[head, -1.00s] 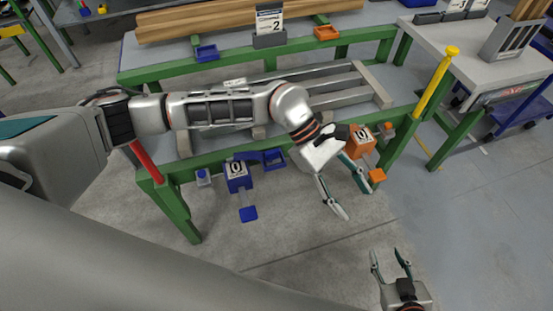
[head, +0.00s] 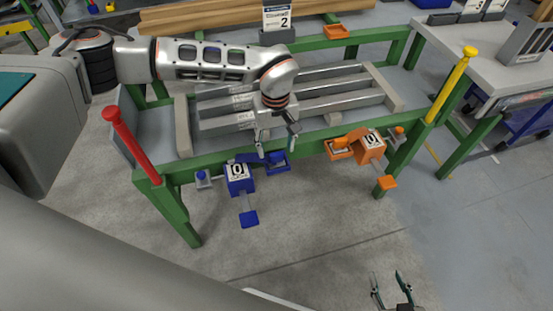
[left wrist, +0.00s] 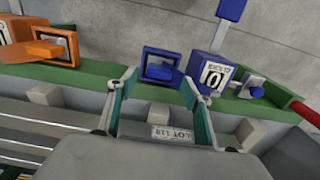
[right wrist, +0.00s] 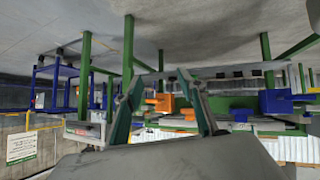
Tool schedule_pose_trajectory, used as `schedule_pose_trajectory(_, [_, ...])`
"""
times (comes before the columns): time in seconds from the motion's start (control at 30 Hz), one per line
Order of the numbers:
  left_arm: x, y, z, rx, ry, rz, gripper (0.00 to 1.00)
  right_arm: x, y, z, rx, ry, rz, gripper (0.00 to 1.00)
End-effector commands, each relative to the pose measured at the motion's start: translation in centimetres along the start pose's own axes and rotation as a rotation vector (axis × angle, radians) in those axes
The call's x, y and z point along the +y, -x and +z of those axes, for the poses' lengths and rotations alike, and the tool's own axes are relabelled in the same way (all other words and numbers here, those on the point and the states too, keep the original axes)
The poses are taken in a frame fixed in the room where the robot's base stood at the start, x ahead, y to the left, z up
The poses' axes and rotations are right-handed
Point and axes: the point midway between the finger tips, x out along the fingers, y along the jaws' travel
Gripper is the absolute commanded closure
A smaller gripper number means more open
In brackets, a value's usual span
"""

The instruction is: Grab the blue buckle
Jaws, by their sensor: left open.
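The blue buckle (left wrist: 158,72) appears to be the small blue piece lying in a blue tray (left wrist: 150,52) on the table's green front rail, in the left wrist view. In the head view the buckle (head: 277,158) is partly hidden near my fingers. My left gripper (head: 278,146) is open and empty, just above and behind the tray. In the left wrist view its two fingers (left wrist: 160,80) stand either side of the buckle, apart from it as far as I can tell. My right gripper (head: 388,278) is open and empty, low at the bottom edge, far from the buckle.
A blue box marked 0 (head: 238,172) with a blue paddle (head: 249,218) hangs beside the tray. An orange box (head: 370,146) with an orange tray (head: 341,148) is to the right. Red (head: 130,143) and yellow (head: 450,86) posts flank the table. Grey bars (head: 330,92) lie behind.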

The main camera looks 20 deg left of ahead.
Motion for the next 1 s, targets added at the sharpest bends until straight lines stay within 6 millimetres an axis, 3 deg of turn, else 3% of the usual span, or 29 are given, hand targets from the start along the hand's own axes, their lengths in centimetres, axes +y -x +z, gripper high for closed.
schedule_pose_trajectory(0.2, [0.0, -3.7, 0.0, -0.007, 0.000, -0.005, 0.50, 0.0, -0.2, 0.8, -0.010, 0.005, 0.001, 0.60])
schedule_pose_trajectory(0.5, [0.1, -4.2, -0.1, -0.002, 0.000, -0.001, 0.50, 0.3, -0.3, 0.0, 0.004, 0.008, 0.007, 0.60])
schedule_pose_trajectory(0.7, [0.1, -4.2, -0.1, -0.003, 0.000, -0.001, 0.95, 0.3, -0.3, 0.1, 0.002, 0.007, 0.007, 0.60])
schedule_pose_trajectory(1.0, [0.1, -4.2, -0.1, -0.003, 0.000, -0.001, 0.95, 0.2, -0.4, 0.4, -0.002, 0.006, 0.005, 0.60])
